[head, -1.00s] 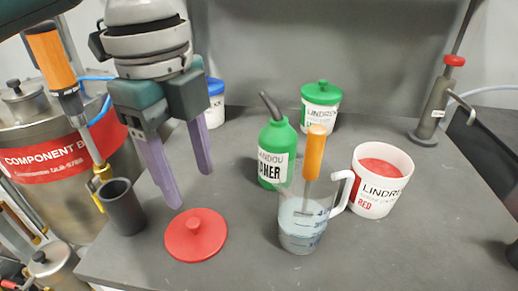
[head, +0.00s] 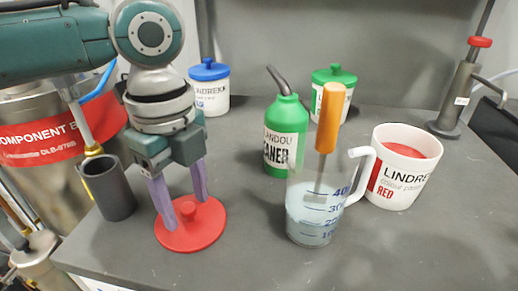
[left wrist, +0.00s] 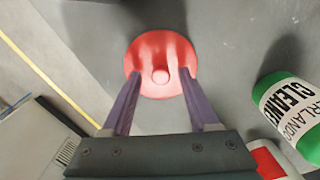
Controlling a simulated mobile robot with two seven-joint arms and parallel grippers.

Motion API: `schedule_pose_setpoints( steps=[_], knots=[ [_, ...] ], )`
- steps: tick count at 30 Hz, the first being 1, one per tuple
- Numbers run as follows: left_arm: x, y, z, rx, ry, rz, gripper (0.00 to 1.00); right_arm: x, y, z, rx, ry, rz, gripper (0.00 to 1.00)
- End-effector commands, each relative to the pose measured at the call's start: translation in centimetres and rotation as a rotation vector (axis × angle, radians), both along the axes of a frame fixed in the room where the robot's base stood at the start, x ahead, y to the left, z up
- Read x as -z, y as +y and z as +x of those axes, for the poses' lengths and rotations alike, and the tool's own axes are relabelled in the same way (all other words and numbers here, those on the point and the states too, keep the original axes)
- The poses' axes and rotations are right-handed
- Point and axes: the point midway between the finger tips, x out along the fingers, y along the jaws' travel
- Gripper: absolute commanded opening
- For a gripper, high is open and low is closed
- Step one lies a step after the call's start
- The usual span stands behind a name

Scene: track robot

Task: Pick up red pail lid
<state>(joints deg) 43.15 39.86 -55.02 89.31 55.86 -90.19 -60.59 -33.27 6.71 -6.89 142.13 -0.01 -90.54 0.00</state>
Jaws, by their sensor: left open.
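The red pail lid (head: 190,236) lies flat on the grey table, a round disc with a knob on top. It also shows in the left wrist view (left wrist: 161,53). My left gripper (head: 183,202) is open above the lid, its purple fingers pointing down on either side of the knob. In the left wrist view the fingertips (left wrist: 161,74) reach over the lid with the knob between them. Whether the fingers touch the lid, I cannot tell. The open white pail (head: 402,172) with red contents stands at the right. My right gripper is not in view.
A measuring jug (head: 314,220) with an orange-handled tool stands right of the lid. Behind it are a green cleaner bottle (head: 284,140) and a green-lidded pail (head: 335,92). A blue-lidded pail (head: 210,92) is at the back. A dark cup (head: 108,188) stands close on the left.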

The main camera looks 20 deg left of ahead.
Motion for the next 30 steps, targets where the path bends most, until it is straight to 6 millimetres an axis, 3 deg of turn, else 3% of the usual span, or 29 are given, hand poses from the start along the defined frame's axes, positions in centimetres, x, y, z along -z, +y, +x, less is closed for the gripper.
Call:
schedule_pose_setpoints(
  steps=[8,24,30],
  knots=[
    [0.56,-0.02,0.00,0.001,-0.001,0.000,0.60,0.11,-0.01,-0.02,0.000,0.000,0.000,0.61],
    [0.51,-0.02,0.01,0.000,-0.001,0.000,0.02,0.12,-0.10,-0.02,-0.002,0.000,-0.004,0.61],
    [0.51,-0.02,0.01,0.000,-0.001,0.000,0.00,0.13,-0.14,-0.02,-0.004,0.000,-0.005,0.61]
  ],
)
